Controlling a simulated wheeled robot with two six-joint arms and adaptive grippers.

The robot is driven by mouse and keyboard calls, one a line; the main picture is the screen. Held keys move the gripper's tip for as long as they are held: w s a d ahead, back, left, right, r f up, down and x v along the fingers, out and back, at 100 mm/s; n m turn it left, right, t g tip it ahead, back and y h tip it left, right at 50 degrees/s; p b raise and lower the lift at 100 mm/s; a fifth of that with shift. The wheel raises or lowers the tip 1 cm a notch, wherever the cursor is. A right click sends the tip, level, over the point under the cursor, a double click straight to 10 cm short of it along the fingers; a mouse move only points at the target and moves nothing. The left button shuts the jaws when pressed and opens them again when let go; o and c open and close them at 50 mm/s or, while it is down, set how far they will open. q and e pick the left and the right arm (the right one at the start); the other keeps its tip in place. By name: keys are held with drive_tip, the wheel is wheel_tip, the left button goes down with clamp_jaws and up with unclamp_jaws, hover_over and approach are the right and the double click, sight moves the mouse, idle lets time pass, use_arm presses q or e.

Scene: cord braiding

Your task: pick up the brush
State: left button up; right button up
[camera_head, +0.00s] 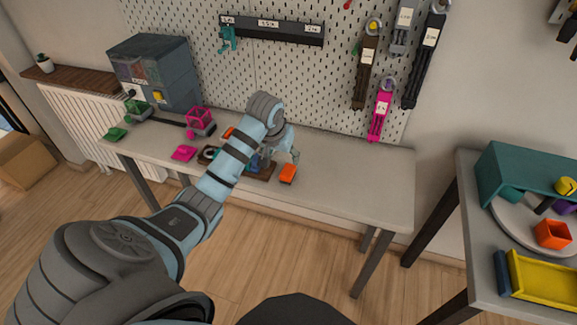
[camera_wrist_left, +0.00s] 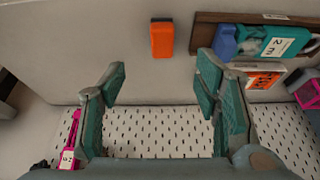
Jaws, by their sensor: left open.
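No object is plainly marked as the brush. An orange block with a dark edge (camera_head: 287,173) lies on the workbench, right of the wooden tray, and may be the brush; it also shows in the left wrist view (camera_wrist_left: 162,38). My left gripper (camera_head: 277,158) is above the bench beside the tray. In the left wrist view its teal fingers (camera_wrist_left: 162,70) are wide apart with nothing between them, and the orange block lies beyond the tips, roughly in line with the gap. My right gripper is in neither view.
The wooden tray (camera_wrist_left: 205,32) holds a blue piece and a teal piece labelled 2 m (camera_wrist_left: 282,42). A pegboard (camera_head: 290,75) stands behind the bench. Pink pieces (camera_head: 184,153) lie left. The bench's right part (camera_head: 360,175) is clear. A second table (camera_head: 480,260) stands at right.

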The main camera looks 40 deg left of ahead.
sight(288, 170)
use_arm(q)
drive_tip(key=b+x, duration=0.1)
drive_tip(key=x, duration=0.3)
drive_tip(key=b+x, duration=0.2)
drive_tip(key=x, duration=0.3)
drive_tip(key=b+x, duration=0.2)
drive_tip(key=x, duration=0.3)
drive_tip(key=shift+w+a, duration=0.25)
drive_tip(key=shift+w, duration=0.1)
drive_tip(key=shift+w+r, duration=0.1)
drive_tip(key=shift+r, duration=0.05)
drive_tip(key=c, duration=1.2)
drive_tip(key=shift+r, duration=0.1)
drive_tip(key=shift+c, duration=0.2)
wheel_tip(288, 170, up, 20)
drive_tip(key=p, duration=0.4)
